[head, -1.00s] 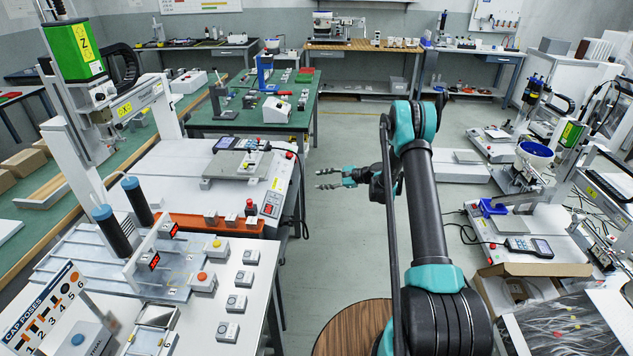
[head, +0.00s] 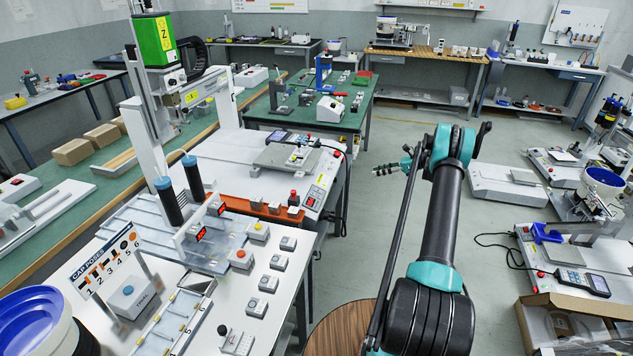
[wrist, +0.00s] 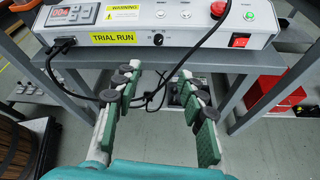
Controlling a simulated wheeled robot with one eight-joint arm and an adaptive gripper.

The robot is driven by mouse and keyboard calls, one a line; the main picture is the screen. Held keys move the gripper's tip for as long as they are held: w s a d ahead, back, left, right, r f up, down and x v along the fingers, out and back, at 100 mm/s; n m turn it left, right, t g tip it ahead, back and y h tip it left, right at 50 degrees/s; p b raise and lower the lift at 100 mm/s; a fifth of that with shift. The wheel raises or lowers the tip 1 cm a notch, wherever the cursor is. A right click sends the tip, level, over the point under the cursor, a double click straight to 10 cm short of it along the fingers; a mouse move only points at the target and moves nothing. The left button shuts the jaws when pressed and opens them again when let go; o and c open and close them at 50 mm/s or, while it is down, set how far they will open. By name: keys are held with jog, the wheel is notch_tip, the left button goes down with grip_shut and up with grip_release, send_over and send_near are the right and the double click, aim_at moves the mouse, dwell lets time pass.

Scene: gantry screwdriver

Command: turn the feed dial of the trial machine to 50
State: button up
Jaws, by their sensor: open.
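The trial machine's white front panel (wrist: 195,32) crosses the top of the wrist view, with a yellow "TRIAL RUN" label. A small black dial (wrist: 157,39) sits right of that label; its scale is too small to read. A red-digit display (wrist: 72,14) is at the panel's left. My gripper (wrist: 158,92) is open and empty, its fingers below the panel and apart from it. In the head view my gripper (head: 393,170) is in the aisle, pointing left towards the side panel (head: 324,188) of the white gantry machine.
A red rocker switch (wrist: 241,40) and a red button (wrist: 218,9) are on the panel's right. A black cable loops in front of the panel and down between the fingers. Grey table legs stand below. A bench with several grey button boxes (head: 268,283) is at front left.

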aim_at(335, 180)
jog(key=x, duration=1.7)
jog(key=shift+a, duration=0.2)
jog(key=shift+s, duration=0.1)
grip_shut()
